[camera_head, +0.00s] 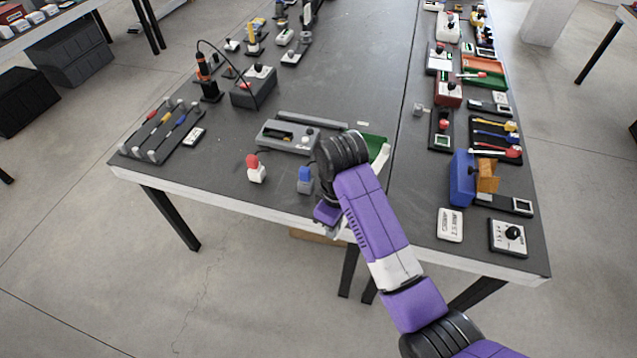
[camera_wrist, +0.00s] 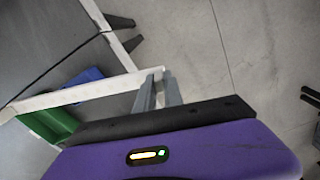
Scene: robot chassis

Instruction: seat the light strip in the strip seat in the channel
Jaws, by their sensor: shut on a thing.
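My gripper (camera_wrist: 160,78) is shut on one end of a long white light strip (camera_wrist: 95,90). In the wrist view the strip runs left from the fingertips, over the table edge and past a green tray. In the head view a short part of the strip (camera_head: 381,158) shows beside my arm, which hides the rest and the fingertips. A grey housing (camera_head: 267,137) with a dark slot, which may hold the channel, lies on the table left of my arm. A long grey bar (camera_head: 312,119) lies just behind it. The strip is apart from both.
The green tray (camera_wrist: 50,122) and a blue object (camera_wrist: 82,80) lie near the strip. A red-topped block (camera_head: 256,170) and a blue-topped block (camera_head: 305,180) stand near the table's front edge. Several devices crowd the right table; the middle behind the bar is clear.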

